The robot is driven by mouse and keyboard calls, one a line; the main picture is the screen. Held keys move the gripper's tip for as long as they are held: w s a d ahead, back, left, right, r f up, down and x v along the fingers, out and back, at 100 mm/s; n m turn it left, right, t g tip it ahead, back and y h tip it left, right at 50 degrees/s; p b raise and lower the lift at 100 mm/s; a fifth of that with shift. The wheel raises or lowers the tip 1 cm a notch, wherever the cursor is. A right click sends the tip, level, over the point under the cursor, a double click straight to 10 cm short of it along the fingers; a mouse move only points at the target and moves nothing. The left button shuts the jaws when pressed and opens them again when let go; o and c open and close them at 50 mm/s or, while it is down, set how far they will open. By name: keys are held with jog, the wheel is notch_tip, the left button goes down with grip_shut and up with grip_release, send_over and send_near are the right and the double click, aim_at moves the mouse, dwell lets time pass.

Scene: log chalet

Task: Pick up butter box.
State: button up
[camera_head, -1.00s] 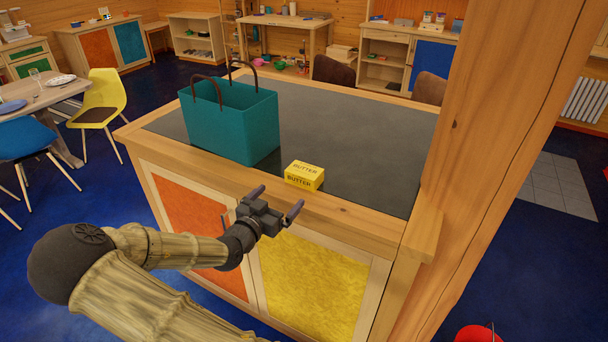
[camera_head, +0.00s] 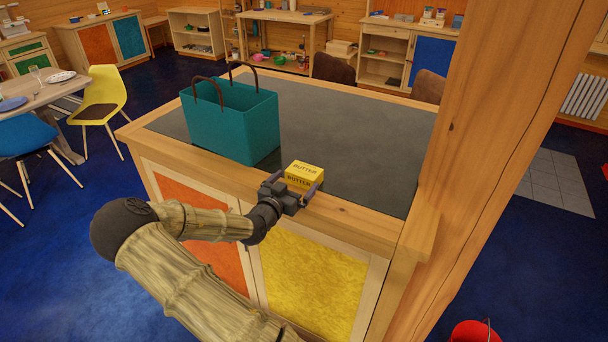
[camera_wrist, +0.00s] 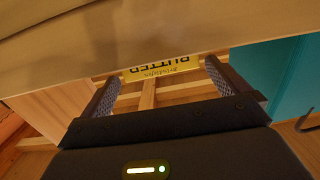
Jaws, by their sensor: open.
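The yellow butter box (camera_head: 304,173) lies on the dark top of the counter near its front edge, to the right of the teal bag. My gripper (camera_head: 300,186) is open at the near side of the box, its fingers pointing toward it. In the head view the fingers seem to reach one to each side of the box's near end. In the wrist view the butter box (camera_wrist: 162,68) shows as a yellow strip with lettering, ahead of and between the two open fingers (camera_wrist: 162,82). Most of the box is cut off there by a large tan surface.
A teal bag (camera_head: 232,125) with brown handles stands on the counter just left of the box. The counter's wooden rim (camera_head: 345,215) runs below my gripper. A thick wooden post (camera_head: 490,150) rises at the right. The dark counter top (camera_head: 350,130) behind the box is clear.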

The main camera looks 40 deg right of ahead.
aim_at(299, 178)
jog(key=p+x, duration=0.1)
jog(key=x, duration=0.3)
jog(key=shift+f, duration=0.1)
jog(key=shift+a, duration=0.1)
jog(key=shift+c, duration=0.4)
jog(key=c, duration=0.8)
